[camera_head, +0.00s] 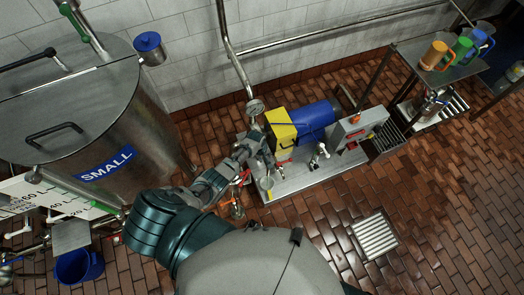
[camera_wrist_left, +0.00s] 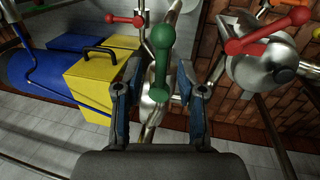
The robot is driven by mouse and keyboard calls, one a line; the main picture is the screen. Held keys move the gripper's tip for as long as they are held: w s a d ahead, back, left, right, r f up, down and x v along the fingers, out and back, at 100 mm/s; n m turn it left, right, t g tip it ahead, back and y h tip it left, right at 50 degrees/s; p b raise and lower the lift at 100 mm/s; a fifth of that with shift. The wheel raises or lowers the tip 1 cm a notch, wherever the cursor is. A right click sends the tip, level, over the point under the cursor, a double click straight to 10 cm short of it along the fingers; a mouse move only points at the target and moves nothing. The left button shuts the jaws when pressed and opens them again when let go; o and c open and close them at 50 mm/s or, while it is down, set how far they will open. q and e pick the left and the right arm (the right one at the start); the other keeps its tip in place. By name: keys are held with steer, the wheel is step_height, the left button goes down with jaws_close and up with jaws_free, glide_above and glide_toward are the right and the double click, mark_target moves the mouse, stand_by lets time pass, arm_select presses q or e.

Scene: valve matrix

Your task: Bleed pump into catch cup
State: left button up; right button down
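The pump is a blue motor (camera_head: 302,121) with a yellow box (camera_head: 280,129) on a grey base plate (camera_head: 315,178). My left gripper (camera_head: 254,146) is at the pump's left end, beside the yellow box. In the left wrist view my left gripper (camera_wrist_left: 160,82) is open, with a finger on each side of a green valve handle (camera_wrist_left: 160,50). I cannot tell whether the fingers touch it. A small grey cup-like vessel (camera_head: 267,184) sits at the base plate's near left corner; I cannot tell if it is the catch cup. My right gripper is not in view.
Red valve handles (camera_wrist_left: 265,33) flank the green one. A pressure gauge (camera_head: 255,106) and pipe stand behind my gripper. A steel tank (camera_head: 150,115) marked SMALL is at left. Coloured mugs (camera_head: 433,55) stand on a side table. A floor drain (camera_head: 374,236) lies in open brick floor.

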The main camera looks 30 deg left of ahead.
arm_select(q)
step_height(320, 180, up, 11)
steer(key=s+a, duration=0.1)
steer(key=shift+s+a+f, duration=0.15)
steer(key=shift+s+a, duration=0.05)
steer(key=shift+a, duration=0.1)
stand_by(0.9)
